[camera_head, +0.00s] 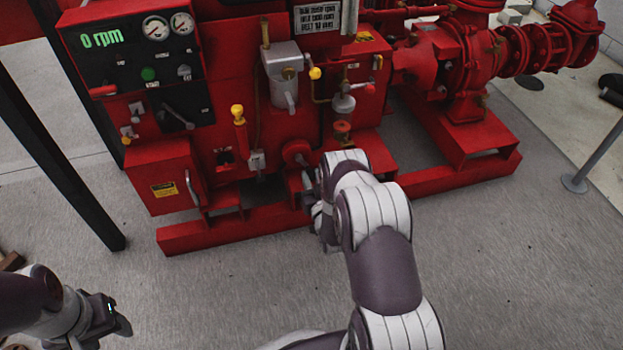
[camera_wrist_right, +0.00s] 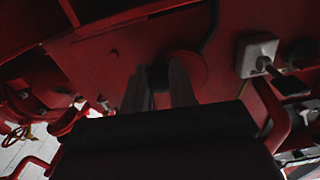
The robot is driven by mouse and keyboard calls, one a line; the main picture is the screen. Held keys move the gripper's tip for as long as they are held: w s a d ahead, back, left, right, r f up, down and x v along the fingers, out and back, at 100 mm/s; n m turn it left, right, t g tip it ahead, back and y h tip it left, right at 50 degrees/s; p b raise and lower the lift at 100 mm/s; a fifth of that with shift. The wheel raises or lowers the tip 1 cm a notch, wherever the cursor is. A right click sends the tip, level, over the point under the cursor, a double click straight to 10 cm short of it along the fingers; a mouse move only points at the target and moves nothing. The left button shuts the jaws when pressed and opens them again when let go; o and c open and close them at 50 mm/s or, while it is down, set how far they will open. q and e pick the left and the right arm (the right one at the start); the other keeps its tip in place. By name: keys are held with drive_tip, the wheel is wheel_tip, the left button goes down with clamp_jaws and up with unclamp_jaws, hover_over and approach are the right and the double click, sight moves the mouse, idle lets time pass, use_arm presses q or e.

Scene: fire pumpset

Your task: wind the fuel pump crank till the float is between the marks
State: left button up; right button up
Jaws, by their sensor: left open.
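The fuel pump crank shows as a round red disc (camera_head: 295,152) low on the red pumpset's front; the disc is also in the right wrist view (camera_wrist_right: 190,70). My right gripper (camera_head: 309,188) is just below it. In the right wrist view, its two fingers (camera_wrist_right: 159,88) stand on either side of a small dark piece that looks like the crank's handle, and seem closed on it. My own wrist hides the handle in the head view. I cannot make out the float or its marks. My left gripper (camera_head: 112,318) is open and empty above the floor, at the lower left.
A control panel (camera_head: 135,75) reads 0 rpm. A yellow-topped lever (camera_head: 239,115), a grey tank (camera_head: 285,75) and a metal bowl-shaped fitting (camera_head: 343,103) are near the crank. The red base rail (camera_head: 230,235) runs below. Black posts stand at left. The front floor is clear.

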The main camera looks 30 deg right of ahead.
clamp_jaws()
drive_tip(key=shift+a+m, duration=0.1)
drive_tip(key=shift+m, duration=0.2)
drive_tip(key=a+r+m+p, duration=0.2)
drive_tip(key=m+p, duration=0.1)
drive_tip(key=m, duration=0.6)
drive_tip(key=w+a+r+m+p, duration=0.1)
drive_tip(key=m+p, duration=0.3)
drive_tip(key=m, duration=0.6)
drive_tip(key=a+r+m+p, duration=0.3)
drive_tip(key=m, duration=0.7)
drive_tip(key=shift+w+r, duration=0.2)
drive_tip(key=shift+m, duration=0.3)
